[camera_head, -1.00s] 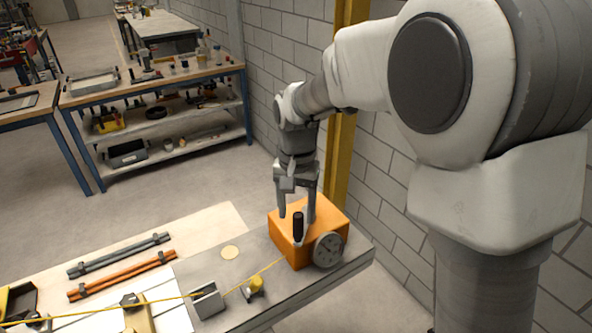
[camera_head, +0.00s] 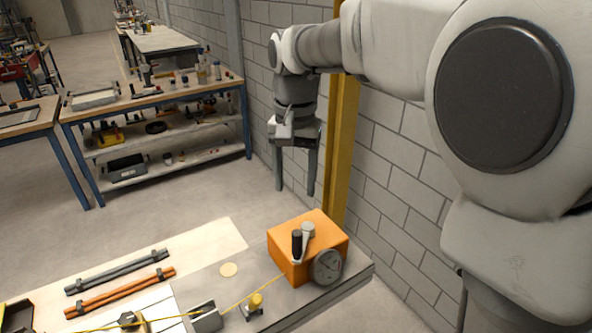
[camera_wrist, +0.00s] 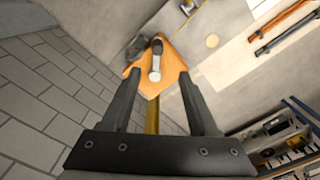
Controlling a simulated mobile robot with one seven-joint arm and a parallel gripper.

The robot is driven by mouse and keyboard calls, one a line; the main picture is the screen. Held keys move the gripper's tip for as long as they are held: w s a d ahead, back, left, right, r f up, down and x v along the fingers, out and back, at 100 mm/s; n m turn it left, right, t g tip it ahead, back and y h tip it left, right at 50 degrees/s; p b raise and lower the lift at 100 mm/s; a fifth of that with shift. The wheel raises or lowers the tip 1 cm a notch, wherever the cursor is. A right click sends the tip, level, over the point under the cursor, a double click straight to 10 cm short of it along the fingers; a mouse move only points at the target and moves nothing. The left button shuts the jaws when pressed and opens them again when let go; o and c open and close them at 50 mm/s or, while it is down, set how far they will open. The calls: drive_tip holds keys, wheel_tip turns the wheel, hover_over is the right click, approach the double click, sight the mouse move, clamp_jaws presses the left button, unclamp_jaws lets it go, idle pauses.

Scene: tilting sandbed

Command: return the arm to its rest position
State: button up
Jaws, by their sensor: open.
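My gripper (camera_head: 295,188) hangs above the orange box in the head view, fingers pointing down, spread apart and empty. In the wrist view my gripper (camera_wrist: 150,95) shows its two dark fingers apart with nothing between them. The orange box (camera_head: 288,262) sits at the right end of the bench, with a black-gripped handle (camera_head: 297,243), a light grey lever (camera_head: 308,232) and a round grey disc (camera_head: 327,266) on it. In the wrist view the orange box (camera_wrist: 133,78) lies beyond the fingertips, clear of them.
A yellow post (camera_head: 343,140) and block wall (camera_head: 385,175) stand close behind my arm.

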drive_tip(key=s+d+n+t, duration=0.2)
drive_tip(key=s+d+t, duration=0.3)
drive_tip(key=s+d, duration=1)
drive_tip(key=shift+s+d+f+n+t, duration=0.15)
drive_tip(key=shift+s+d+n+t, duration=0.2)
drive_tip(key=shift+s, duration=1.7)
